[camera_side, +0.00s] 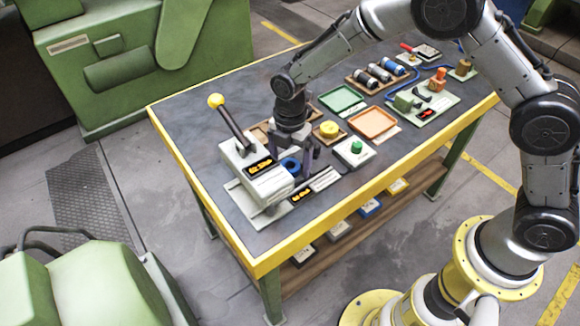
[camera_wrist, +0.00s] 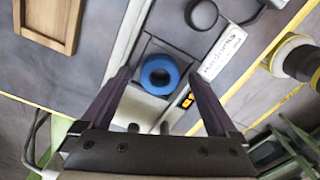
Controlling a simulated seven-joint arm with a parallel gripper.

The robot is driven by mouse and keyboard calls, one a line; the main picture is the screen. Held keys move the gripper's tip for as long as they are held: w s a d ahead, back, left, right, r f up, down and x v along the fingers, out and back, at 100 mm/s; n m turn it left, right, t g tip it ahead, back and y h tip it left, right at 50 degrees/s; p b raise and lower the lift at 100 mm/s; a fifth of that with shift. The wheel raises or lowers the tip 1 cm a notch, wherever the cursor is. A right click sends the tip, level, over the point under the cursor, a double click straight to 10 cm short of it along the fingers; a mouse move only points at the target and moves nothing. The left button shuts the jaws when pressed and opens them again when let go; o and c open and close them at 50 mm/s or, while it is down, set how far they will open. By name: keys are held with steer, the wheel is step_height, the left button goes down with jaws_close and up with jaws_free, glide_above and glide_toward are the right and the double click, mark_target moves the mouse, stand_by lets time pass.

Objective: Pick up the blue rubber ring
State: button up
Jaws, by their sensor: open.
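My gripper (camera_side: 294,162) points down over the ring in the side view. In the wrist view my gripper (camera_wrist: 163,82) is open, with one finger on each side of the ring. Whether the fingers touch it, I cannot tell.
The lever (camera_side: 230,122) with its yellow knob rises left of my gripper. A green-button box (camera_side: 354,152) and a yellow round part (camera_side: 329,129) stand close on the right. A green tray (camera_side: 343,99) and an orange tray (camera_side: 373,123) lie farther back.

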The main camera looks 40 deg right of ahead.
jaws_close()
stand_by(0.3)
steer(key=shift+r, duration=0.15)
